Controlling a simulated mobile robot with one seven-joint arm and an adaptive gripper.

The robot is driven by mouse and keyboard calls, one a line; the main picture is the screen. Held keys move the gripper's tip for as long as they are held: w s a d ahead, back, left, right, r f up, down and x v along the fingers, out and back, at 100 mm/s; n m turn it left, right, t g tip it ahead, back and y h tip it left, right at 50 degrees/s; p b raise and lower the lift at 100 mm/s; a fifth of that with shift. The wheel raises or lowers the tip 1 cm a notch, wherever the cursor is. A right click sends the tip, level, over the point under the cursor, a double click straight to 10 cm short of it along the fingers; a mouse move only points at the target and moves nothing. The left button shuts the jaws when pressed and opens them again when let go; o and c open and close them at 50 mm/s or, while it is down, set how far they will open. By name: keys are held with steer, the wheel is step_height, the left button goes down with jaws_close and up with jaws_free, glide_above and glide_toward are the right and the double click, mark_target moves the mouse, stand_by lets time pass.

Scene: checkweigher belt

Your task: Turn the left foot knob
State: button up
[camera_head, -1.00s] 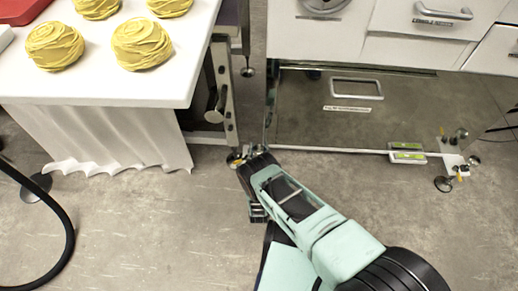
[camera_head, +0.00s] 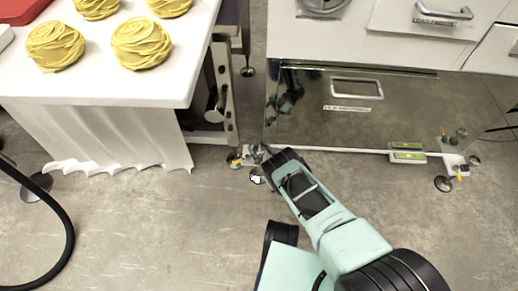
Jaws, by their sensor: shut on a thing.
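The left foot knob (camera_head: 257,151) is a small grey metal part at the lower left corner of the checkweigher cabinet (camera_head: 340,110). A round foot pad (camera_head: 256,177) shows just below it. My gripper (camera_head: 266,157) reaches in from the lower right, low near the floor, and is shut on the left foot knob. Its black body covers part of the knob and bracket, so the exact finger contact is hard to see.
A black hose (camera_head: 55,205) curves at far left. The front floor is clear.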

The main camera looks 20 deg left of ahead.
steer(key=shift+w+r+n+g+y, duration=0.1)
steer(key=shift+w+n+g+y, duration=0.05)
steer(key=shift+n+g+y, duration=1.4)
steer(key=shift+a+g, duration=0.1)
steer(key=shift+g, duration=0.55)
steer(key=o, duration=1.2)
steer(key=shift+c, duration=0.2)
steer(key=v, duration=1.2)
